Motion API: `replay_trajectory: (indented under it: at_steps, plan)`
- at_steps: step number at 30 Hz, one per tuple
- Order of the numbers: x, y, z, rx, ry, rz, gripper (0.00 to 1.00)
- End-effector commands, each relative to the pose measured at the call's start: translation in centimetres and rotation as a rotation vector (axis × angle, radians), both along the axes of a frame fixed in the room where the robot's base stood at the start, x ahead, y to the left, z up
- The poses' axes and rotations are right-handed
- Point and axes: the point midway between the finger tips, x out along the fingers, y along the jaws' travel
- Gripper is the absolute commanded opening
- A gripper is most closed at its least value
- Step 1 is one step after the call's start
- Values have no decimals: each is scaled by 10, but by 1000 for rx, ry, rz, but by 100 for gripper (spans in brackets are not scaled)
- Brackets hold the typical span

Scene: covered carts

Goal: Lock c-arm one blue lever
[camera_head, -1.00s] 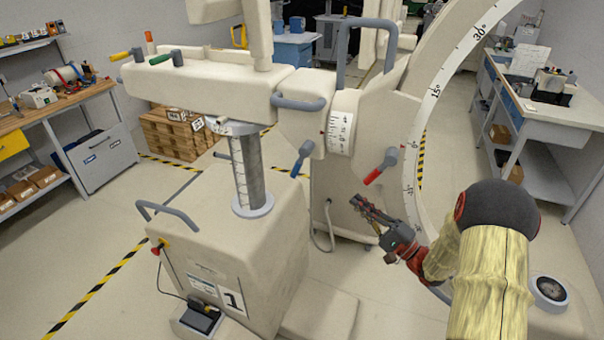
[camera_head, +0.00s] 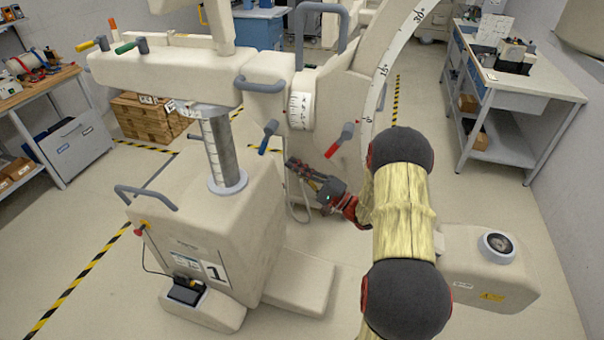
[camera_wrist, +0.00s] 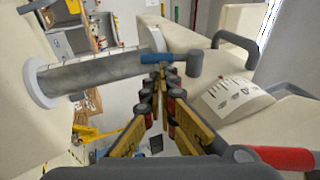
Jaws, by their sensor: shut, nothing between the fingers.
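The c-arm marked 1 (camera_head: 215,272) stands in the middle of the head view. Its blue lever (camera_head: 266,140) hangs tilted downward from the side of the column head, tip low and to the left. In the wrist view the blue lever (camera_wrist: 168,58) lies nearly level across the top of my fingers, its grey hub at the right end. My gripper (camera_head: 291,163) is shut and empty, just below and right of the lever in the head view. In the wrist view my fingertips (camera_wrist: 161,74) appear very near the blue handle; contact cannot be told.
A red lever (camera_head: 337,143) sits right of the blue one and also shows at the wrist view's lower right (camera_wrist: 285,158). A dial scale (camera_head: 300,111) lies between them. The big C-shaped arc (camera_head: 385,75) rises behind my arm. Green (camera_head: 127,47) and orange (camera_head: 90,45) levers are upper left.

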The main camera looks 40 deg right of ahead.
Motion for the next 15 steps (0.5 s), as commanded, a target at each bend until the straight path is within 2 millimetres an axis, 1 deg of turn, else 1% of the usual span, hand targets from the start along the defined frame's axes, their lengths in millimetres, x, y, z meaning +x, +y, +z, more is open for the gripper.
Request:
replay_trajectory:
  at_steps: [1, 6, 9, 15]
  plan:
    - [9, 6, 4, -2, 0, 4, 0]
    - [35, 18, 15, 0, 1, 3, 0]
    - [47, 24, 20, -1, 0, 2, 0]
    - [60, 30, 25, 0, 1, 0, 0]
